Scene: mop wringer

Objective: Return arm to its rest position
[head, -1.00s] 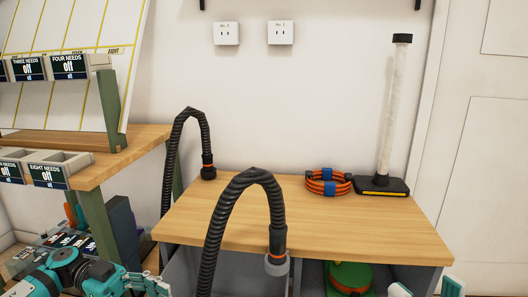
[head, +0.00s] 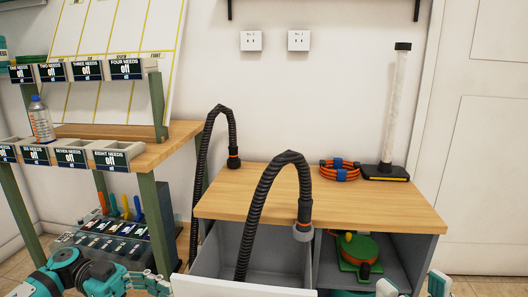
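My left arm comes in at the bottom left. Its gripper (head: 152,284) is low, in front of the cabinet's left side, and partly cut off by the frame. I cannot make out whether its fingers are apart, and no held object shows. My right gripper (head: 413,287) shows only as two pale and teal finger parts at the bottom edge, right of centre. They stand well apart with nothing visible between them. The rest of the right arm is out of view.
A wood-topped cabinet (head: 220,203) has an open grey drawer (head: 205,262) with a black hose (head: 258,205) arching out. Another hose (head: 203,160), an orange coil (head: 340,174) and an upright vacuum head (head: 386,173) are behind. Shelving (head: 160,150) stands left.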

